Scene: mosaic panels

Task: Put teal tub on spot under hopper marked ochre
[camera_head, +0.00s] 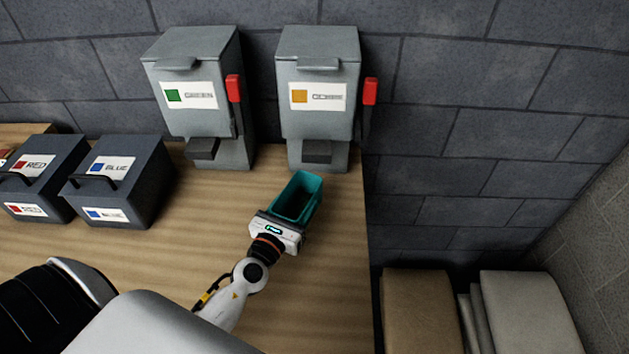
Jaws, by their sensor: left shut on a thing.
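The teal tub (300,191) is an open-topped box in front of the ochre hopper, and its inside looks empty. My left gripper (283,222) is shut on the tub's near side; its fingers are mostly hidden. The ochre hopper (318,75) is a grey box against the wall, with an ochre square on its label and a red lever on its right side. Its dark spout (317,151) is just beyond the tub's far end. I cannot tell whether the tub touches the table. The spot under the spout is hidden or not distinct. My right gripper is not in view.
A green-labelled hopper (190,75) with a red lever stands to the left. Dark bins labelled blue (148,185) and red (62,185) stand on the wooden table (200,260) at left. The table's right edge is close to the tub. Tan and grey sacks or boxes lie lower right.

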